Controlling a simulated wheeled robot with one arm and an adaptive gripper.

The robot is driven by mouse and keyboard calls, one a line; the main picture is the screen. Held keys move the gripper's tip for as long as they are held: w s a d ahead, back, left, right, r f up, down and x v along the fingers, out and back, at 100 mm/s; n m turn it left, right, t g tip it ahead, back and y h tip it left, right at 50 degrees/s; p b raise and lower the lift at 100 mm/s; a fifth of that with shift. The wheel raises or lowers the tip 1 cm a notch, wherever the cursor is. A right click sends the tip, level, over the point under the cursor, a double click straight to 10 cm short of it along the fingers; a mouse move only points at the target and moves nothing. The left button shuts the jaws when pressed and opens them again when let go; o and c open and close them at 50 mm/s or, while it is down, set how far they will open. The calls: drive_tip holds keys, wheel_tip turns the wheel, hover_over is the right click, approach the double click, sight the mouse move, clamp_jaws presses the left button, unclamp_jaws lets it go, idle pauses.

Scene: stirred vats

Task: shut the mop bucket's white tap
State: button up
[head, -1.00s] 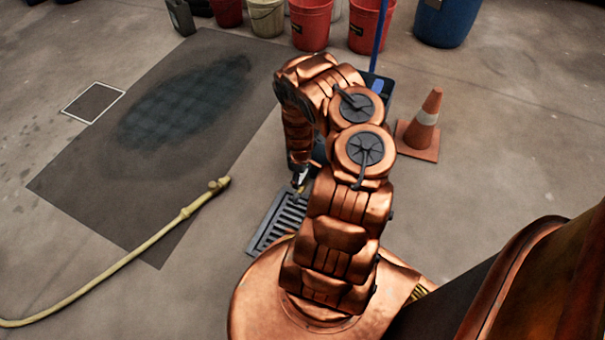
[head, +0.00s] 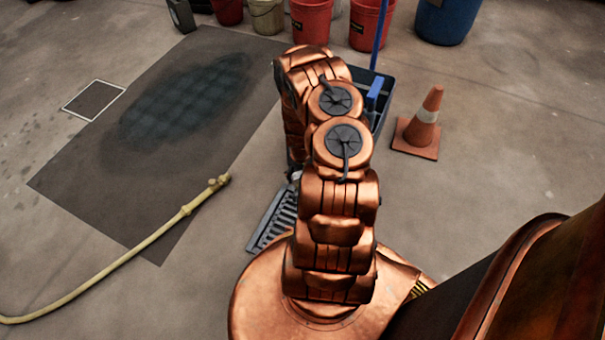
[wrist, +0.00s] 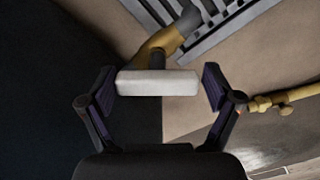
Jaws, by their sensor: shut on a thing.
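The mop bucket (head: 383,112) is dark blue and mostly hidden behind my arm in the head view. Its dark wall (wrist: 45,95) fills the left of the wrist view. The white tap handle (wrist: 157,83) is a bar lying level across the wrist view, on a brass tap body (wrist: 152,50). A grey spout end (wrist: 188,20) points up and right, at an angle to the bar. My gripper (wrist: 160,88) has one finger at each end of the bar and is shut on it. In the head view my arm hides the tap.
A floor drain grate (head: 270,222) lies beside the tap. An orange cone (head: 420,125) stands right of the bucket. Red buckets (head: 311,22) and a blue drum (head: 447,18) stand behind.

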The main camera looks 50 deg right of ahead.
sight(301, 173)
drive_tip(key=m+b, duration=0.1)
drive_tip(key=m, duration=0.4)
drive_tip(key=shift+w+a+f+m+b, duration=0.2)
drive_tip(key=shift+m+b, duration=0.1)
drive_tip(key=shift+b, duration=0.1)
drive_tip(key=shift+c, duration=0.3)
drive_tip(key=m, duration=0.3)
drive_tip(key=shift+w+d+r+m, duration=0.1)
drive_tip(key=shift+d+r+m, duration=0.1)
drive_tip(key=shift+m, duration=0.2)
drive_tip(key=shift+c, duration=0.4)
drive_tip(key=shift+m, duration=0.3)
drive_tip(key=shift+w+d, duration=0.1)
drive_tip(key=shift+d, duration=0.05)
drive_tip(key=o, duration=1)
drive_tip(key=shift+s+r, duration=0.2)
drive_tip(key=shift+r, duration=0.25)
wheel_tip(301, 173, up, 11)
